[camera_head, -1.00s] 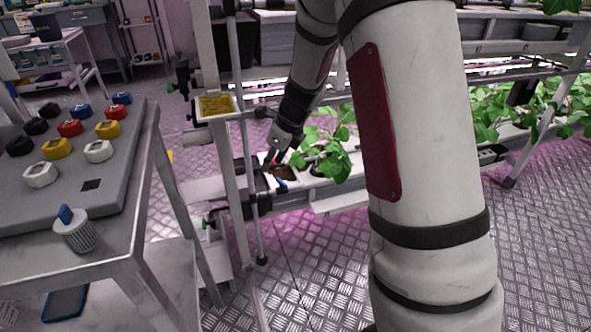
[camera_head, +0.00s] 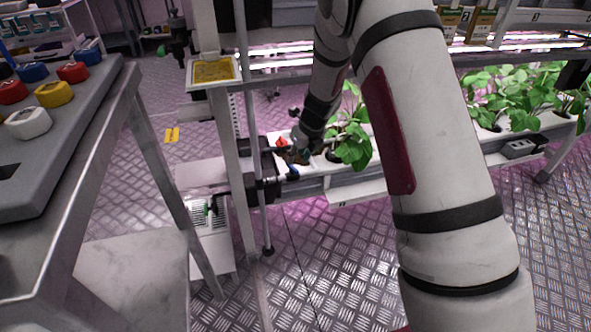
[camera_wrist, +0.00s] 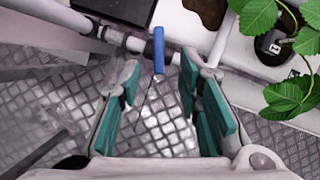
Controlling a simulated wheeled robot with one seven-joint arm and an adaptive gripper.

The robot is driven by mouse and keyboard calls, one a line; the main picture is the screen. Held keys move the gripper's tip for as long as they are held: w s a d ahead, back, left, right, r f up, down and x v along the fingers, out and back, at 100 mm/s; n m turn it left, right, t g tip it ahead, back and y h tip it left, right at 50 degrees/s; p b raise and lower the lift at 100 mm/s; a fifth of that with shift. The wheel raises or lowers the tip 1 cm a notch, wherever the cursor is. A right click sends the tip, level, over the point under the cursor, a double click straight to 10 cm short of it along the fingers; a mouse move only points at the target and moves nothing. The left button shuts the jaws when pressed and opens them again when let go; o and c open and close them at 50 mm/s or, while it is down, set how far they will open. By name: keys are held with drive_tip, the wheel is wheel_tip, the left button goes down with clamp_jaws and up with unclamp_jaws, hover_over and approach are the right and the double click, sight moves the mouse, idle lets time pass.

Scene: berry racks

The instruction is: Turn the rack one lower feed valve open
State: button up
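A blue valve lever (camera_wrist: 158,50) stands on a pale pipe at the end of the white grow channel in the wrist view. It shows small in the head view (camera_head: 293,172), at the near left end of the lower rack. In the head view my gripper (camera_head: 299,152) is small and partly hidden beside a red handle (camera_head: 281,142).
Leafy plants (camera_head: 352,140) grow in the channel just right of my gripper, with leaves (camera_wrist: 285,50) close by in the wrist view. A rack post (camera_head: 228,150) carries a yellow card (camera_head: 213,71). A metal table (camera_head: 150,165) with a button panel stands left. Textured floor is open in front.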

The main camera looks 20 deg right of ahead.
sight(293, 167)
drive_tip(key=b+x, duration=0.2)
drive_tip(key=x, duration=0.3)
drive_tip(key=shift+w+f, duration=0.15)
drive_tip(key=shift+f, duration=0.2)
drive_tip(key=shift+c, duration=0.3)
clamp_jaws()
